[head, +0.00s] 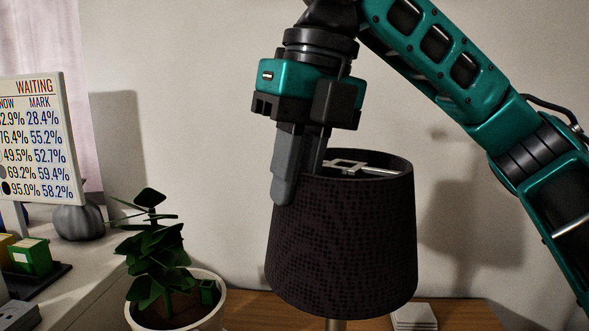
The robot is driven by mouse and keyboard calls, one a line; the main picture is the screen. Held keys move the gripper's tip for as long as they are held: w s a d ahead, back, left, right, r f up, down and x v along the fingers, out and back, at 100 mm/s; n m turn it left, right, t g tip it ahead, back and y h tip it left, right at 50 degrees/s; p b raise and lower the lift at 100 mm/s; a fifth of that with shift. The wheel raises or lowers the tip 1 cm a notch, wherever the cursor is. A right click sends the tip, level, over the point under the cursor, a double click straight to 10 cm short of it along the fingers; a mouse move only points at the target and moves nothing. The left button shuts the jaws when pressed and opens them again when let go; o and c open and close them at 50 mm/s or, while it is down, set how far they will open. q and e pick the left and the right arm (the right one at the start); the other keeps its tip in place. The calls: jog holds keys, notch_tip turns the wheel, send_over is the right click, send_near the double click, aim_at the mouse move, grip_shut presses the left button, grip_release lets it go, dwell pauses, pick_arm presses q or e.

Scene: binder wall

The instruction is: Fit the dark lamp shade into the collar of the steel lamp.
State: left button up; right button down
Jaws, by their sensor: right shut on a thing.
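The dark lamp shade (345,245) hangs upright, slightly tilted, in the middle of the head view. Its open top shows a pale metal fitting inside. My right gripper (290,190) comes down from above and is shut on the left part of the shade's upper rim. My left gripper is not in view.
A leafy plant in a white pot (210,312) stands left of the shade. A white stack (414,316) lies on the wooden surface (465,315) to the right. At far left are a number board (40,140), a grey pumpkin-shaped object (78,222) and a green box (32,257).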

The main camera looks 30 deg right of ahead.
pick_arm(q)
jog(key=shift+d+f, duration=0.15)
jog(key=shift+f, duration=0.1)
pick_arm(e)
jog(key=shift+f, duration=0.8)
pick_arm(q)
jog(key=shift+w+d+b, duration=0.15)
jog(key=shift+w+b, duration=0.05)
jog(key=shift+b, duration=0.3)
pick_arm(e)
jog(key=shift+f, duration=0.6)
jog(key=c, duration=1.1)
grip_release()
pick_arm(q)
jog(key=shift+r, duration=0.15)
pick_arm(e)
jog(key=shift+o, duration=0.2)
pick_arm(q)
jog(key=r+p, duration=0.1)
jog(key=p, duration=0.1)
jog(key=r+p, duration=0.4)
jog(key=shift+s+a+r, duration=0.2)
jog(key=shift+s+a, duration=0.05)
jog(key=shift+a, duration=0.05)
pick_arm(e)
notch_tip(320, 180, up, 13)
jog(key=s+d, duration=0.1)
jog(key=d, duration=0.1)
jog(key=shift+d+f, duration=0.1)
jog(key=shift+f, duration=0.05)
